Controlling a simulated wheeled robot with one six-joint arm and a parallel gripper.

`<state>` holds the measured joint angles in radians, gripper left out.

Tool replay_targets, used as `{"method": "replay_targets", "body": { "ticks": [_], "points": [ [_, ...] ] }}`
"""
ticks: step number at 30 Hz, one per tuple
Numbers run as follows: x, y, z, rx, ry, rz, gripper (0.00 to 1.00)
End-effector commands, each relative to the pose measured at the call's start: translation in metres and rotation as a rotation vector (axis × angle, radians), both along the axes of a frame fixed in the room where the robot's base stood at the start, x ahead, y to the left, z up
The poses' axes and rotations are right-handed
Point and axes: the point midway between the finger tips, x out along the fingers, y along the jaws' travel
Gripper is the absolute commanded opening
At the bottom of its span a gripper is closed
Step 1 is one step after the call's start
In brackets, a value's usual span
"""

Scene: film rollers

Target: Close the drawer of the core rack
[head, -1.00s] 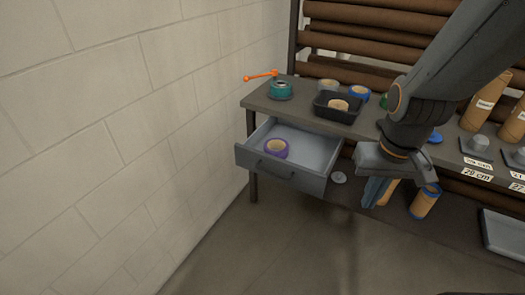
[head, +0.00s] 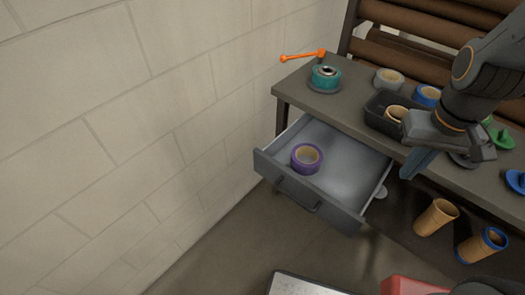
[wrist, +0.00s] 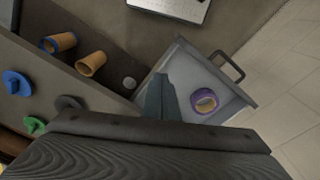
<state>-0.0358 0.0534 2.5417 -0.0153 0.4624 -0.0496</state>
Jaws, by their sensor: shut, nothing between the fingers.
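The grey drawer (head: 345,168) of the core rack (head: 345,102) stands pulled out below the left part of the top. Its front has a dark bar handle (head: 300,196). A purple tape roll (head: 307,158) lies inside, and the drawer and roll also show in the wrist view, the roll (wrist: 204,100) at the right. My gripper (head: 416,165) points down to the right of the drawer in the head view, with its fingers shut and empty. In the wrist view the fingertips (wrist: 157,78) overlap the drawer's edge. I cannot tell whether they touch it.
A white brick wall (head: 120,130) is at the left.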

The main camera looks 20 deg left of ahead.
Motion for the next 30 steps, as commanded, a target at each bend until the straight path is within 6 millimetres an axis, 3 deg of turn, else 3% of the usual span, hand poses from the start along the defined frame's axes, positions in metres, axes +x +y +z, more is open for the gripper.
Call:
{"method": "replay_targets", "body": {
  "ticks": [5, 9, 13, 21, 25, 30],
  "points": [
    [0.027, 0.054, -0.018, -0.056, 0.018, 0.425, 0.0],
    [0.048, 0.119, -0.037, -0.121, 0.031, 0.891, 0.0],
    [0.056, 0.185, -0.056, -0.186, 0.041, 1.322, 0.0],
    [0.034, 0.324, -0.1, -0.333, 0.064, 2.15, 0.0],
    [0.016, 0.369, -0.116, -0.392, 0.072, 2.421, 0.0],
    [0.002, 0.396, -0.126, -0.433, 0.08, 2.596, 0.0]
  ]
}}
